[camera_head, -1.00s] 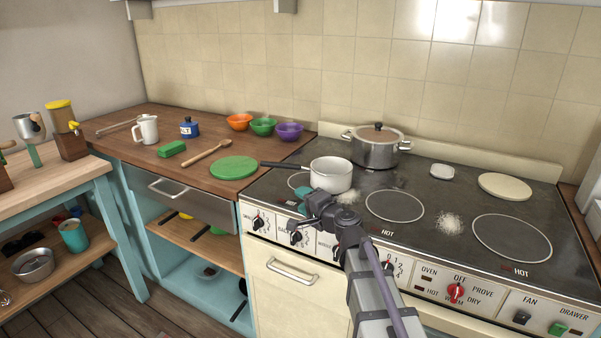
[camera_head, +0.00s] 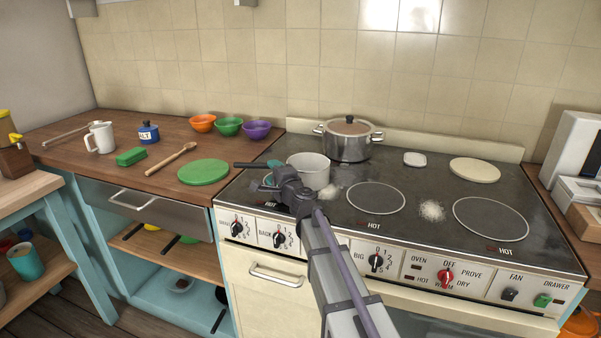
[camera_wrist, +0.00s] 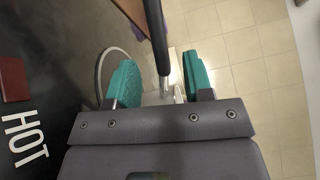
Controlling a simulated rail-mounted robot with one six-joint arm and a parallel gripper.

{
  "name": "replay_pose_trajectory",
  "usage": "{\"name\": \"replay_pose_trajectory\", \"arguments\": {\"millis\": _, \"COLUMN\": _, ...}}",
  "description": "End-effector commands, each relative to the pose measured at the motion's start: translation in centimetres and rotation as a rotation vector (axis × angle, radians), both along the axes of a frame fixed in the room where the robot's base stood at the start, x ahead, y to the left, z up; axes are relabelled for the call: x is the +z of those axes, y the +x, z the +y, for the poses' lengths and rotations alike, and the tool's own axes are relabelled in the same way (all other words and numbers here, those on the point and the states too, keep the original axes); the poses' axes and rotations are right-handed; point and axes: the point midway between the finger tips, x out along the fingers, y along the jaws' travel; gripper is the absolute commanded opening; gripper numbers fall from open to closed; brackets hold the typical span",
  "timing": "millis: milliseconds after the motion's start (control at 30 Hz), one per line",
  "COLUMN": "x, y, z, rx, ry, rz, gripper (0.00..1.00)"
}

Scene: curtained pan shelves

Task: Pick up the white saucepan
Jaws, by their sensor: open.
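The white saucepan (camera_head: 312,171) stands on the left part of the black stovetop. Its dark handle (camera_head: 252,164) points left over the counter edge. My gripper (camera_head: 272,172) is at the handle, just left of the pan body, and partly hides the handle's join. In the wrist view my gripper (camera_wrist: 156,82) has its two teal fingers apart. The dark handle (camera_wrist: 158,40) runs between them, with gaps showing on both sides. The pan body is mostly hidden behind my gripper in the wrist view.
A lidded steel pot (camera_head: 348,140) stands close behind the saucepan. A green round board (camera_head: 203,172) lies on the wooden counter at left, near the handle. Control knobs line the stove front. The right side of the stovetop holds a cream disc (camera_head: 475,170).

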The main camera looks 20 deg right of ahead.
Motion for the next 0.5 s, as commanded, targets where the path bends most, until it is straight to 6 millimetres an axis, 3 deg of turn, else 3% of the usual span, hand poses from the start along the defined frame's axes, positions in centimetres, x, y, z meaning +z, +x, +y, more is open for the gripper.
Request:
{"name": "replay_pose_trajectory", "arguments": {"millis": 200, "x": 0.4, "y": 4.0, "z": 1.3, "rx": 0.001, "ry": 0.0, "rz": 0.0, "gripper": 0.47}}
{"name": "replay_pose_trajectory", "arguments": {"millis": 433, "x": 0.4, "y": 4.4, "z": 1.4, "rx": 0.0, "ry": 0.0, "rz": 0.0, "gripper": 0.47}}
{"name": "replay_pose_trajectory", "arguments": {"millis": 500, "x": 0.4, "y": 4.4, "z": 1.4, "rx": 0.001, "ry": 0.0, "rz": 0.0, "gripper": 0.42}}
